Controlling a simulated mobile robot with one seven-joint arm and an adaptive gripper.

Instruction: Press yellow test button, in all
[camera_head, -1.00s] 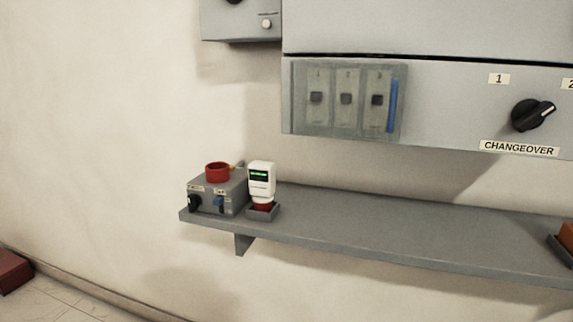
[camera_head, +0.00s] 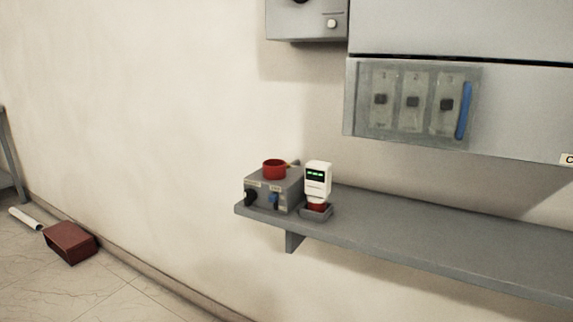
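A small grey box (camera_head: 275,189) sits at the left end of a grey wall shelf. It has a red ring-shaped part (camera_head: 274,169) on top, a black knob (camera_head: 250,198) and a blue switch (camera_head: 274,200) on its front. A small yellowish bit (camera_head: 292,164) shows behind the red part; I cannot tell whether it is a button. Beside the box, a white device with a green-lit display (camera_head: 317,178) stands upright in a small grey holder (camera_head: 316,212), with red at its base. My gripper is not in view.
The shelf (camera_head: 430,230) runs right along the wall, mostly bare. Above it hangs a grey cabinet (camera_head: 525,110) with three numbered switches behind a clear cover (camera_head: 415,102), and a smaller grey box (camera_head: 306,22). A dark red box (camera_head: 69,243) and white cylinder (camera_head: 25,218) lie on the floor.

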